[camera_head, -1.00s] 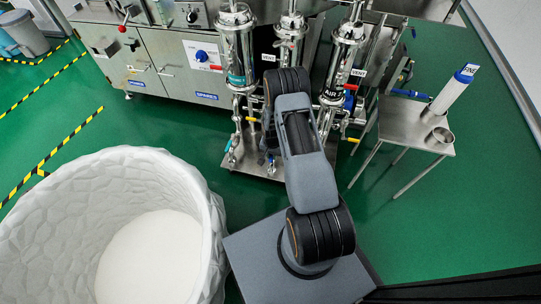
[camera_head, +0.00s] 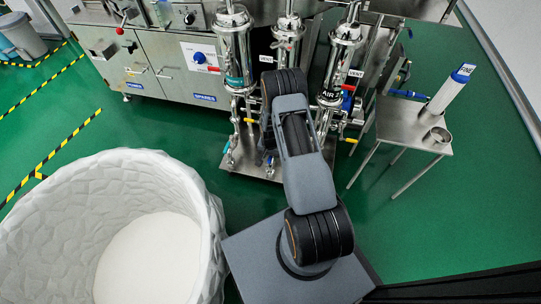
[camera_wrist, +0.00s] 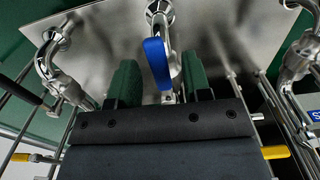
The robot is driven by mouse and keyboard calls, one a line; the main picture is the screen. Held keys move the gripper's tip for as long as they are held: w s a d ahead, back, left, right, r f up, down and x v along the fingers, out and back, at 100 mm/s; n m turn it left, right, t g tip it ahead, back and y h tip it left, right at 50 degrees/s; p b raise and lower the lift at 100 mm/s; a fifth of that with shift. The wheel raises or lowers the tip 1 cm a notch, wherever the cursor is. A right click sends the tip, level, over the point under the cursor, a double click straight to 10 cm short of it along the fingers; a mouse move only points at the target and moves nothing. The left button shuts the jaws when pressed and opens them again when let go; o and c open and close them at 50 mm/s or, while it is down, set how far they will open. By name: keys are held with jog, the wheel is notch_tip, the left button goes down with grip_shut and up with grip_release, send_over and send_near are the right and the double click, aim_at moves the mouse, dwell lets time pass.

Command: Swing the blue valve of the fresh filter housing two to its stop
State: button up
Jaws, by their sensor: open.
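The blue valve handle (camera_wrist: 157,62) is in the upper middle of the wrist view, on a steel pipe fitting. My gripper (camera_wrist: 161,82) is open, with one green-padded finger on each side of the handle's lower end. The handle seems to lie in line with the gap; contact with the pads cannot be made out. In the head view my arm hides the gripper and this valve. Steel filter housings stand behind the arm: a left one (camera_head: 234,52), a middle one (camera_head: 287,30) and a right one (camera_head: 340,62) labelled AIR.
Steel pipes with yellow handles (camera_wrist: 275,152) flank the gripper closely. A small steel side table (camera_head: 390,125) holding a white cartridge (camera_head: 448,92) stands right. A large white tub (camera_head: 130,165) stands left. Green floor between is clear.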

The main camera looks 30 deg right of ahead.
notch_tip(320, 180, up, 14)
jog(key=p, duration=0.5)
jog(key=shift+f, duration=0.1)
dwell(0.4)
notch_tip(320, 180, up, 18)
jog(key=n+p, duration=0.2)
jog(key=p, duration=0.6)
send_over(270, 157)
jog(key=a, duration=0.3)
jog(key=s+a+r+n+t+p, duration=0.15)
jog(key=r+p, duration=0.25)
jog(key=r, duration=0.5)
jog(key=s+a+r+n+p, duration=0.1)
jog(key=s+a+r+p, duration=0.15)
jog(key=r, duration=0.65)
jog(key=s+a+r+n+p, duration=0.1)
jog(key=s+r+p, duration=0.3)
jog(key=r, duration=0.4)
jog(key=s+a+r+n+t+p, duration=0.1)
jog(key=s+a+r+n+p, duration=0.1)
jog(key=s+r+p, duration=0.3)
jog(key=s+a+r+n+t+p, duration=0.1)
jog(key=s+r+p, duration=0.4)
jog(key=r, duration=0.6)
jog(key=shift+a+r, duration=0.3)
jog(key=shift+r, duration=0.05)
jog(key=shift+s, duration=0.1)
